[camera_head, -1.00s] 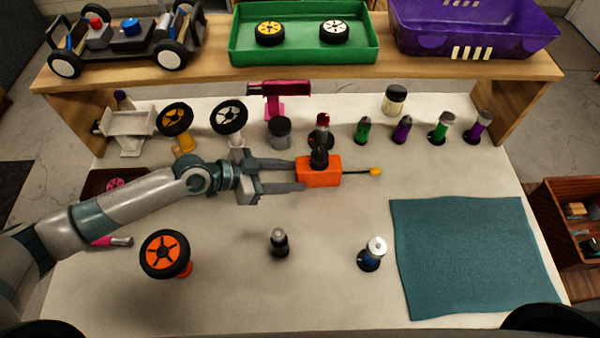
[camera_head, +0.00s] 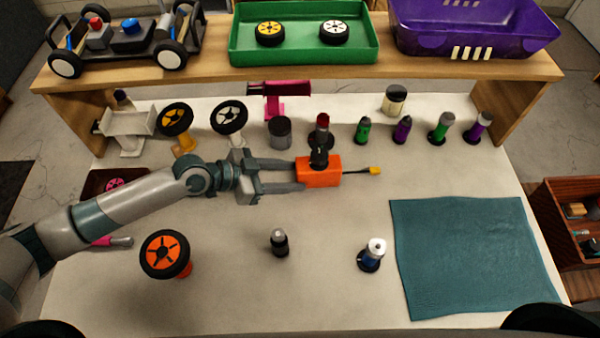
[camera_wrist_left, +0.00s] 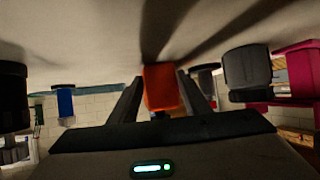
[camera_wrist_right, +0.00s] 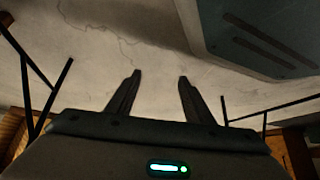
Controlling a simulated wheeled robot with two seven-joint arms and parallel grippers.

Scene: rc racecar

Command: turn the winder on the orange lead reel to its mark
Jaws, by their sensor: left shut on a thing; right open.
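My right gripper (camera_wrist_right: 156,76) is open and empty in the right wrist view.
Several bottles and wheels on stands line the back, close behind the reel. A dark jar (camera_head: 279,133) is near my left fingers. In front stand an orange wheel (camera_head: 165,254) and two small bottles. A teal mat (camera_head: 470,255) lies right.

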